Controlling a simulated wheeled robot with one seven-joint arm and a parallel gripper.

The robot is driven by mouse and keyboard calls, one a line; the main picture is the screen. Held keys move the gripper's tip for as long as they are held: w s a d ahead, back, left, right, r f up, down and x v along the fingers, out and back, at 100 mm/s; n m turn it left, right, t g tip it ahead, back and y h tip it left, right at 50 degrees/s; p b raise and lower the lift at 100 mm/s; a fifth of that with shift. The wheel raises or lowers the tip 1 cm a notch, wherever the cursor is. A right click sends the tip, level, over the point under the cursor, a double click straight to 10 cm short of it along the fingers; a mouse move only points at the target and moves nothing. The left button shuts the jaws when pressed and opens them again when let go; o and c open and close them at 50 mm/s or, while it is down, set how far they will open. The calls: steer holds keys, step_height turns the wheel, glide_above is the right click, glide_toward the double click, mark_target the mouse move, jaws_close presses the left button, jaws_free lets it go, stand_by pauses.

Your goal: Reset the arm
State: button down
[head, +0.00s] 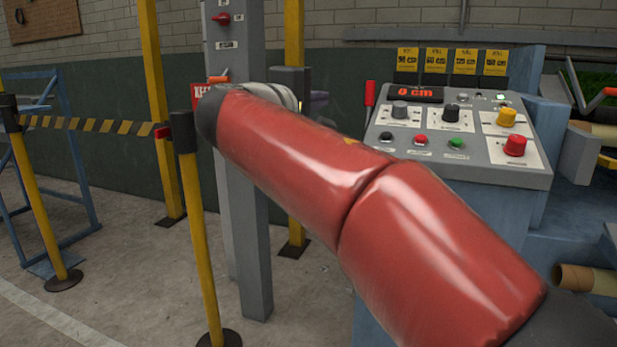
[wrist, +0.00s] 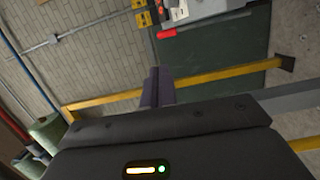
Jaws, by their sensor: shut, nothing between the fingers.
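My arm in its glossy red sleeve crosses the head view from the lower right to the upper middle. My gripper (wrist: 157,86) shows in the wrist view as dark fingers close together, shut and empty, pointing away from the camera. In the head view my gripper is mostly hidden behind the arm; only a small dark purple part shows past it. The fingers touch nothing that I can see.
A grey control panel (head: 470,172) with knobs, buttons and a display (head: 416,94) reading "0 cm" stands right of the arm. A grey post (head: 236,50) stands behind the arm. Yellow barrier posts (head: 200,240) with striped tape (head: 90,124) are left. Floor at lower left is clear.

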steer(key=s+d+f+m+g+y, duration=0.2)
steer(key=s+d+f+g, duration=0.2)
steer(key=s+d+f, duration=0.45)
steer(key=s+d+f+m+g+y, duration=0.25)
steer(key=s+d+f, duration=0.35)
steer(key=f, duration=0.6)
steer(key=s+f+m+g+y, duration=0.3)
steer(key=s+f+m+y, duration=0.2)
steer(key=s+f, duration=0.9)
steer(key=shift+s+a+f+m, duration=0.15)
steer(key=shift+a+f+m, duration=0.1)
steer(key=shift+f+m, duration=0.6)
